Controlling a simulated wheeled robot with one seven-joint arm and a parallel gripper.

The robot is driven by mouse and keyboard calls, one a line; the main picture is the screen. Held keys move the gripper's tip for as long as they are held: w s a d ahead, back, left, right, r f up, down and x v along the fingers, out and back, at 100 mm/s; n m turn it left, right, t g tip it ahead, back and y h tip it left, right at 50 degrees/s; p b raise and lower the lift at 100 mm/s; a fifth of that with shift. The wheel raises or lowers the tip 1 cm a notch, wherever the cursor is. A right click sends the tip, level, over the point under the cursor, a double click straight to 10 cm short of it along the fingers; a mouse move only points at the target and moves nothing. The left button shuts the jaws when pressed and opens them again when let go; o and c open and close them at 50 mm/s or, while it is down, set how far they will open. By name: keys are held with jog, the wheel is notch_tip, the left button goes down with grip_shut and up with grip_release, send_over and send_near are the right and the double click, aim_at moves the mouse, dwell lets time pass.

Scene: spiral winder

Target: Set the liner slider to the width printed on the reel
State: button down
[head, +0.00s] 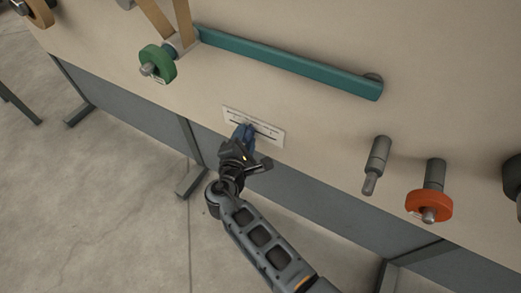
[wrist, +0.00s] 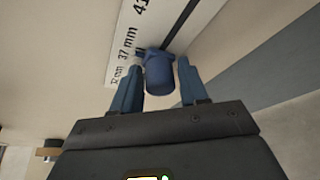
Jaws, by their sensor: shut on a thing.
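The liner slider's white scale plate (head: 273,138) is on the cream panel, below the teal bar. In the wrist view the plate (wrist: 125,48) shows a dark slot and the printed marks "37 mm" and "41", the latter cut off by the frame's edge. The slider's blue knob (wrist: 160,74) sits at the slot near the 37 mm mark; its exact setting cannot be read. My gripper (head: 243,133) is at the plate, its two blue fingers on either side of the knob, shut on it. A green reel (head: 157,64) is at upper left; any width printed on it is too small to read.
The teal bar (head: 285,62) sticks out above the plate. To the right are a bare grey peg (head: 378,158) and an orange-red ring (head: 428,206) on another peg. A tan roll (head: 40,12) is at top left. Grey legs stand below on open floor.

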jog(key=w+a+b, duration=0.1)
jog(key=a, duration=0.1)
jog(key=w+a+b, duration=0.1)
jog(key=a, duration=0.1)
jog(key=shift+w+f+b, duration=0.3)
jog(key=shift+w+b, duration=0.05)
jog(key=shift+w+a+r, duration=0.3)
jog(key=shift+a, duration=0.25)
jog(key=c, duration=0.8)
grip_release()
jog(key=shift+p+v, duration=1.05)
jog(key=shift+v, duration=2.85)
